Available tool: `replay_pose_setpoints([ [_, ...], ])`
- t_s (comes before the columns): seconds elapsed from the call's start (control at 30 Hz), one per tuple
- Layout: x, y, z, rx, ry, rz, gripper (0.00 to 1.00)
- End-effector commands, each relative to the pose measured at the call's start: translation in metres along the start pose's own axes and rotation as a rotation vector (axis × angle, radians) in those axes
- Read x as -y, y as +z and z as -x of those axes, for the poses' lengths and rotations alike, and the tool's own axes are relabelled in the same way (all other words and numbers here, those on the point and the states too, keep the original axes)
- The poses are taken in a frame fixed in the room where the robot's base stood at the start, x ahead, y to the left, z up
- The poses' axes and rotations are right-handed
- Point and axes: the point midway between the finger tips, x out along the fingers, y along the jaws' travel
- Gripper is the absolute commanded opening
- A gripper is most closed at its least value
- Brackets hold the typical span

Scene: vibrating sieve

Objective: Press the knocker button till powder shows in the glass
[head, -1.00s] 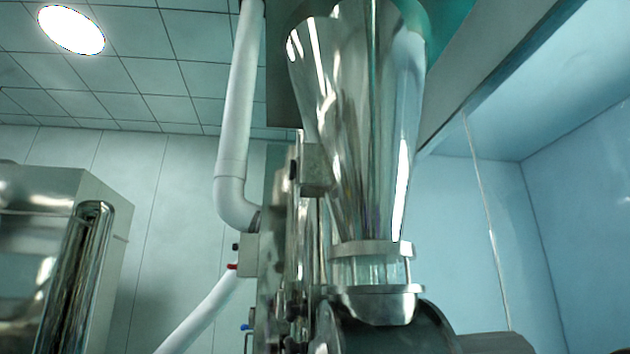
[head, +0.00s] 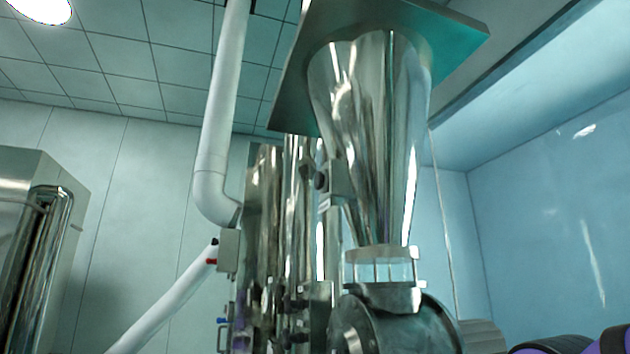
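The sight glass (head: 383,271) is a short clear cylinder between two steel flanges, under the shiny steel hopper cone (head: 375,130). It looks pale and see-through, and I see no powder in it. A small grey box (head: 338,180) with a dark round knob (head: 320,182) sits on the left side of the hopper. Another small box (head: 228,250), with a black and a red button (head: 211,261), is farther left by the white pipe. I cannot tell which is the knocker button. My gripper is not in view; purple and black parts at the bottom right look like my arm.
A steel plate (head: 455,30) surrounds the hopper top. A round steel housing (head: 400,325) lies below the glass. A white pipe (head: 220,110) runs down at the left, and a steel cabinet (head: 50,230) stands at the far left. Blue walls are at the right.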

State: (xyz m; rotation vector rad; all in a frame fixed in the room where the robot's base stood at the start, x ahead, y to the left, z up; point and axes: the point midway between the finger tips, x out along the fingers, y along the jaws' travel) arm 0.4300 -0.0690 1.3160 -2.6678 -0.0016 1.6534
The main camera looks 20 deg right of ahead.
Motion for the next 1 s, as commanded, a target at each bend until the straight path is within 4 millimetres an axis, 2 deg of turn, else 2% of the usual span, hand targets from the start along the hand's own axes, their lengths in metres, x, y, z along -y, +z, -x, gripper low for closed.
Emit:
replay_pose_setpoints([
  [0.03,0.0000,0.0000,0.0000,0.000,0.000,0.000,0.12],
  [0.1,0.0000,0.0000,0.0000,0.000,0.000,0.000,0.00],
  [1.0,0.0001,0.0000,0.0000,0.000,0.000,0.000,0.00],
])
